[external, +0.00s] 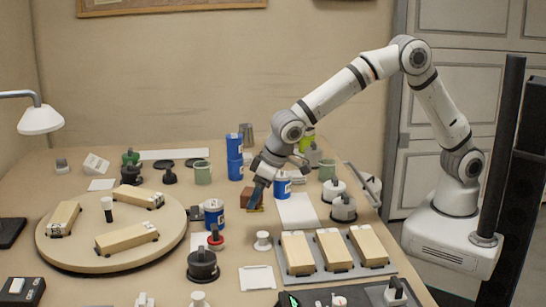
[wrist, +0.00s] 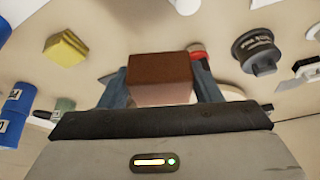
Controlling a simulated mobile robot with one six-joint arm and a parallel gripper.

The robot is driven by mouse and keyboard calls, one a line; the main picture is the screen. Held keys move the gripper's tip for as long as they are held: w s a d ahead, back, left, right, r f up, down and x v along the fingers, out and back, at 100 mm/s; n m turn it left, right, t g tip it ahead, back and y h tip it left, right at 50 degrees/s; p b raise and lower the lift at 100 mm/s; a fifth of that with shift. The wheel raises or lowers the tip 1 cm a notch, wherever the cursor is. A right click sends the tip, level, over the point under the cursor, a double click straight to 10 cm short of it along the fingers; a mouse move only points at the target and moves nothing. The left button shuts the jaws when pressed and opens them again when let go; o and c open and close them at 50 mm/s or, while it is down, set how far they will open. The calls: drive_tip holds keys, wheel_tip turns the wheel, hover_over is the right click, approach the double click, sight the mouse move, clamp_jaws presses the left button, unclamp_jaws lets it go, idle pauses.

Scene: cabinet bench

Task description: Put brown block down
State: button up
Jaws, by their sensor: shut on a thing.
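The brown block (external: 246,197) is between the fingers of my gripper (external: 255,198), low over the middle of the table. In the wrist view the brown block (wrist: 158,72) sits upright between two blue-grey fingers, one on each side. My gripper (wrist: 158,88) is shut on it. Whether the block's underside touches the table is hidden in both views.
A yellow block (wrist: 66,48) lies near the gripper. A blue-and-white can (external: 213,215) and a red-based knob (external: 216,238) stand to the left. A round wooden board (external: 75,250) with cream blocks is further left. A white sheet (external: 298,211) lies to the right.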

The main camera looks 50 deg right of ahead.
drive_tip(key=w+d, duration=0.3)
drive_tip(key=d, duration=0.2)
drive_tip(key=m, duration=0.1)
hover_over(258, 227)
drive_tip(key=s, duration=0.1)
drive_tip(key=shift+h, duration=0.3)
drive_tip(key=f, duration=0.4)
drive_tip(key=d+f, duration=0.1)
drive_tip(key=f, duration=0.1)
drive_tip(key=shift+s+b, duration=0.1)
drive_tip(key=shift+b, duration=0.2)
drive_tip(key=shift+a+f, duration=0.1)
drive_tip(key=shift+f, duration=2)
drive_tip(key=shift+f+b, duration=0.15)
drive_tip(key=shift+b, duration=0.25)
drive_tip(key=o, duration=1)
drive_tip(key=shift+o, duration=0.2)
